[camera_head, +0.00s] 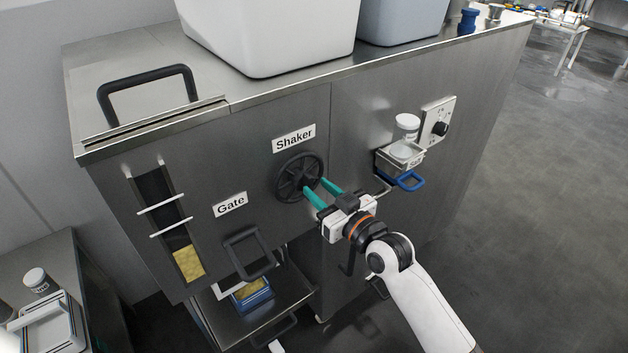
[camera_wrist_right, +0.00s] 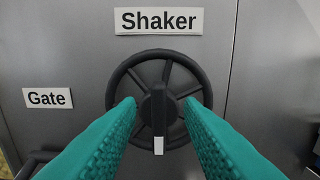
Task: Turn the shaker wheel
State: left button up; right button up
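The shaker wheel (camera_head: 300,177) is a dark spoked handwheel on the grey front panel, below the "Shaker" label (camera_head: 294,138). In the right wrist view the wheel (camera_wrist_right: 159,62) is centred, with a dark central handle (camera_wrist_right: 158,105) bearing a white mark at its lower end. My right gripper (camera_head: 318,190) has two teal fingers pointing at the wheel. In the wrist view its fingers (camera_wrist_right: 160,108) are apart, one on each side of the central handle, with gaps to it. Whether the fingertips touch the rim is unclear. My left gripper is not in view.
The "Gate" label (camera_head: 230,205) and a black gate handle (camera_head: 248,252) are left of the wheel. A blue-handled holder with a white-capped jar (camera_head: 406,135) juts out at right. White (camera_head: 268,35) and grey-blue (camera_head: 402,18) bins stand on top. A blue box (camera_head: 252,294) sits below.

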jog(key=shift+x, duration=1.4)
jog(key=shift+s, duration=0.1)
jog(key=shift+c, duration=0.5)
grip_shut()
jog(key=shift+m, duration=0.3)
jog(key=m+p, duration=0.1)
jog(key=m, duration=0.6)
jog(key=d+f+m+p, duration=0.1)
jog(key=m, duration=0.6)
jog(key=w+f+m+p, duration=0.1)
jog(key=m, duration=0.6)
jog(key=shift+d+f, duration=0.15)
